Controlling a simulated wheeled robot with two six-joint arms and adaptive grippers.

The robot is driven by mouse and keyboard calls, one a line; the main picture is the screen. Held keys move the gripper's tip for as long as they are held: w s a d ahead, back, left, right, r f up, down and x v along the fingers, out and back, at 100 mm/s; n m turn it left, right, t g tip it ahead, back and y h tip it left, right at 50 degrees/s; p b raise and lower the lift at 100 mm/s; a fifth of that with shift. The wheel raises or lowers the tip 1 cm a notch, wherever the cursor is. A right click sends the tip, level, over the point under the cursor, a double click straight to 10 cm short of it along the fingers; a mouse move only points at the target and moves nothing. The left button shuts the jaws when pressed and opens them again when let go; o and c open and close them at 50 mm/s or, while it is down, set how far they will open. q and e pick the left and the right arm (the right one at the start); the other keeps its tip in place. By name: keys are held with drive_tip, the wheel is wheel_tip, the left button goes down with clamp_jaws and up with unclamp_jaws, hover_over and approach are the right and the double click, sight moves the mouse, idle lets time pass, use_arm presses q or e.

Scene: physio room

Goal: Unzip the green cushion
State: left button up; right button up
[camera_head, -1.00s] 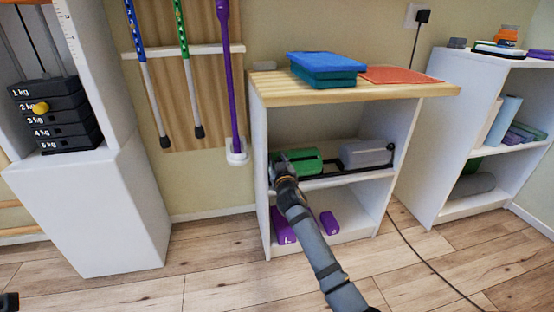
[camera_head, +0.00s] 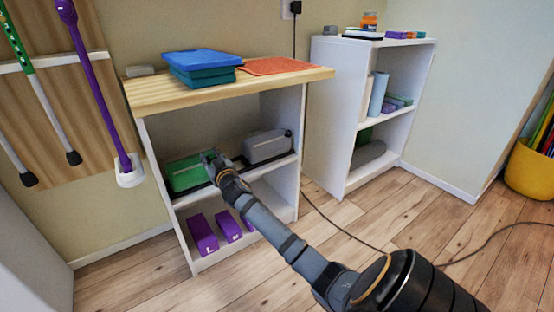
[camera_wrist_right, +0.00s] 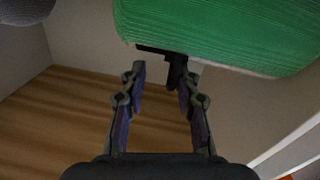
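The green cushion (camera_head: 186,177) lies on the middle shelf of the wooden-topped unit, beside a grey cushion (camera_head: 266,146). In the right wrist view, the green cushion (camera_wrist_right: 220,30) fills the upper right, with a black tab (camera_wrist_right: 175,72) at its edge. My right gripper (camera_head: 211,159) is at the right end of the green cushion. In the wrist view its fingers (camera_wrist_right: 163,85) are apart, with the black tab between them, closer to the right finger. I cannot tell whether that finger touches the tab. My left gripper is out of view.
The shelf unit's wooden top (camera_head: 150,95) is above my right gripper, with blue blocks (camera_head: 203,68) and an orange mat (camera_head: 275,65) on it. Purple blocks (camera_head: 203,234) lie on the shelf below. A cable (camera_head: 345,230) crosses the floor. A second white unit (camera_head: 335,120) stands to the right.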

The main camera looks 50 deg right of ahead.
drive_tip(key=shift+s+d+f, duration=0.1)
drive_tip(key=shift+s+d, duration=0.05)
drive_tip(key=shift+d, duration=0.45)
drive_tip(key=shift+s+d, duration=0.15)
drive_tip(key=shift+d, duration=0.45)
drive_tip(key=d+p+v, duration=0.1)
drive_tip(key=p+v, duration=0.3)
drive_tip(key=v, duration=0.7)
drive_tip(key=s+d+f+g+y+p, duration=0.1)
drive_tip(key=s+d+f+g+p, duration=0.2)
drive_tip(key=p, duration=2)
drive_tip(key=s+f+g, duration=0.5)
drive_tip(key=s+f, duration=0.4)
drive_tip(key=f, duration=0.2)
drive_tip(key=shift+s+d+f+g, duration=0.15)
drive_tip(key=shift+s+g, duration=0.05)
drive_tip(key=shift+g, duration=0.1)
